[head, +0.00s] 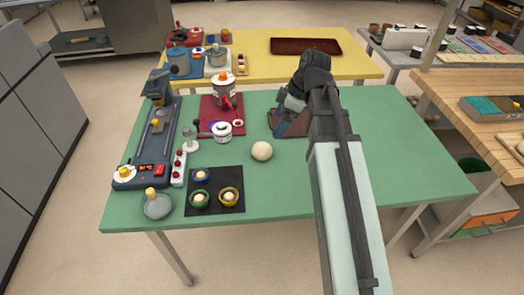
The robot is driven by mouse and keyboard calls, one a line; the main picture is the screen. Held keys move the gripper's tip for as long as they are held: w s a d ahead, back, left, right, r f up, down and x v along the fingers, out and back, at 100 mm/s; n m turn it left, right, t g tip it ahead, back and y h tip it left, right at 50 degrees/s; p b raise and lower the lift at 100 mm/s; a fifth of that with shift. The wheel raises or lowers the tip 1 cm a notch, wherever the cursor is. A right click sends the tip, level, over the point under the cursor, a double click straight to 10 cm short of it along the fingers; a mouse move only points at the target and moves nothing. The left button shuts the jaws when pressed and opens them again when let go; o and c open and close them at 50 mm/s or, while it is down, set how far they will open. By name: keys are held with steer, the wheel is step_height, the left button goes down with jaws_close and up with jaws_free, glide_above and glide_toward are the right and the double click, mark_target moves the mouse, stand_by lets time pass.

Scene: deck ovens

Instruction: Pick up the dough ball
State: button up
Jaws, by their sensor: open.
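The dough ball (262,151) is a pale cream sphere resting on the green table (290,185), near its middle. My gripper (281,126) is at the end of my arm, behind and to the right of the dough ball and apart from it. It is over a brown flat item (291,121), and I cannot tell whether it touches that item. The gripper is open, and I see nothing held in it. My arm hides part of the table to the right of the ball.
A black mat (214,208) with small bowls lies front left of the ball. A white lidded pot (221,131) and a red mat (208,118) are behind left. A grey machine (150,145) stands at the left edge. The table in front of the ball is clear.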

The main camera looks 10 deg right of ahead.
mark_target(264, 146)
steer(key=shift+x, duration=6.75)
steer(key=c, duration=1.1)
steer(key=shift+r, duration=0.15)
